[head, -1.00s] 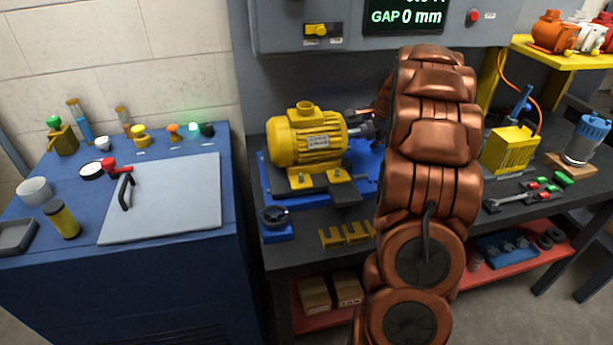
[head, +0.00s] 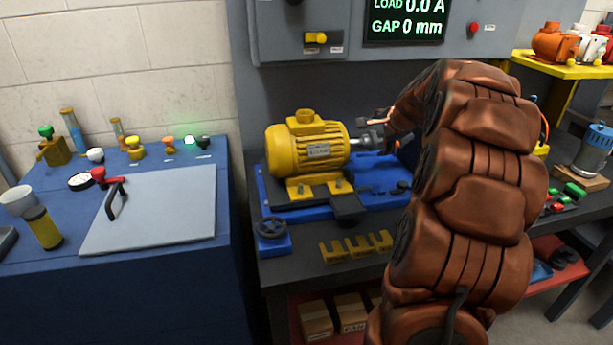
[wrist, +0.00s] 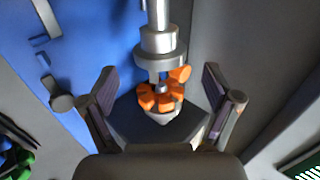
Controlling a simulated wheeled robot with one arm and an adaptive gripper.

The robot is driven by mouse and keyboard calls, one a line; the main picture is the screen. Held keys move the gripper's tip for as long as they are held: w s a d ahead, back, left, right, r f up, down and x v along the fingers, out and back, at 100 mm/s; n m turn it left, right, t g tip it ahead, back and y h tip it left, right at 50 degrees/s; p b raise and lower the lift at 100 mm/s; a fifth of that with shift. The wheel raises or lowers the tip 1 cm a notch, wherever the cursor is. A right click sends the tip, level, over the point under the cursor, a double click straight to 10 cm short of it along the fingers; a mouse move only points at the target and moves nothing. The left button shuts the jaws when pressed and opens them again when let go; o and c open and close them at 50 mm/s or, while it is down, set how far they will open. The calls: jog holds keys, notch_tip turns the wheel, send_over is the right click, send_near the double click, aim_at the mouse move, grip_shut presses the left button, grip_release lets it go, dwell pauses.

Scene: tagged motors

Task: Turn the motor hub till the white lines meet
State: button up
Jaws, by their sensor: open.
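The yellow motor (head: 305,150) sits on a blue base at the middle of the head view, its shaft pointing right. The metal motor hub (head: 368,138) is on its shaft end, partly hidden by my arm. In the wrist view the silver hub (wrist: 159,40) comes down from the top, with an orange several-lobed insert (wrist: 160,97) at its end. My gripper (wrist: 163,88) is open, with one finger on each side of the insert and a gap showing at both sides. I cannot make out the white lines in either view.
A display panel (head: 404,20) above reads load 0.0 A and gap 0 mm. A blue cabinet (head: 150,290) with small parts stands left. My arm covers much of the bench's right side.

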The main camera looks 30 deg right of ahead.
jog(key=a+n, duration=0.1)
jog(key=a, duration=0.3)
jog(key=s+a+r+n+y+p, duration=0.1)
jog(key=a+n, duration=0.1)
jog(key=a, duration=0.3)
jog(key=a+r+n+g+y+p, duration=0.1)
jog(key=a, duration=0.4)
jog(key=shift+s+a+r, duration=0.1)
jog(key=shift+s+r, duration=0.05)
jog(key=shift+s, duration=0.25)
jog(key=s+a+n+g+y+p, duration=0.1)
jog(key=s+a+n, duration=0.1)
jog(key=a, duration=0.5)
jog(key=s+a+n+g+y+p, duration=0.1)
jog(key=s+a+n, duration=0.2)
jog(key=a, duration=0.4)
jog(key=shift+f+p, duration=0.3)
jog(key=s+a+f+n+g+p, duration=0.1)
jog(key=s+a+f+n+g, duration=0.25)
jog(key=s+a+n, duration=0.7)
jog(key=s+a+f+n+g, duration=0.1)
jog(key=s+a+g, duration=0.1)
jog(key=s, duration=0.7)
jog(key=s+a+f+n+g+h, duration=0.1)
jog(key=s+a+g, duration=0.1)
jog(key=s, duration=0.7)
jog(key=shift+a+f+p, duration=0.35)
jog(key=shift+a, duration=0.05)
